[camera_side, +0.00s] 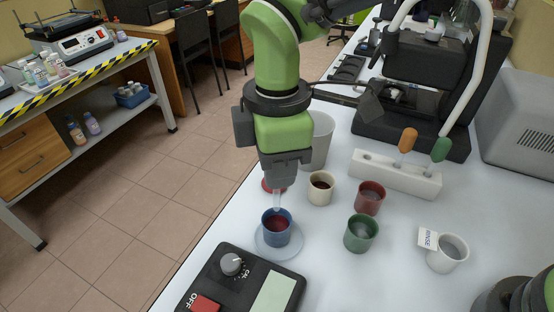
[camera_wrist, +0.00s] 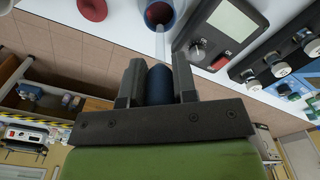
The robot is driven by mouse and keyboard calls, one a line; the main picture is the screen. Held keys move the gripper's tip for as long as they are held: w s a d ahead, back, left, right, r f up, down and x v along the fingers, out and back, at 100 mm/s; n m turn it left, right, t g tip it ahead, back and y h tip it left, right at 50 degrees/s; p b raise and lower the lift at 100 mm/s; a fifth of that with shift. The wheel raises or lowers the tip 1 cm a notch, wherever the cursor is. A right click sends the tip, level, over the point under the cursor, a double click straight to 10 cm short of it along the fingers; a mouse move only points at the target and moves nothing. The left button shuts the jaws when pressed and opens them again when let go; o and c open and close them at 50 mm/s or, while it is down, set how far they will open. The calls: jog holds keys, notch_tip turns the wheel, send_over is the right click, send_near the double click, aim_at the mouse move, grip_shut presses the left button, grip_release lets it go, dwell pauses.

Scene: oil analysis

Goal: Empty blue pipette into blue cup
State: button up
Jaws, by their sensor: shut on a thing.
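My gripper (camera_side: 279,183) points down over the blue cup (camera_side: 276,228) in the side view. It is shut on the blue pipette, whose blue bulb (camera_wrist: 160,84) sits between the two fingers in the wrist view. The pipette's clear stem (camera_side: 277,200) reaches down to the cup's mouth; I cannot tell how deep its tip is. The blue cup holds dark red liquid and stands on a clear round dish (camera_side: 262,246). In the wrist view the cup (camera_wrist: 160,14) is at the top, just beyond the stem.
A device with a knob (camera_side: 232,264) is in front of the cup. A cream cup (camera_side: 321,188), red cup (camera_side: 370,197), green cup (camera_side: 360,233) and RINSE cup (camera_side: 448,253) stand to the right. A white rack (camera_side: 395,177) holds orange and green pipettes behind.

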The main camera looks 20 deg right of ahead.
jog(key=shift+r, duration=0.1)
jog(key=shift+r, duration=1.45)
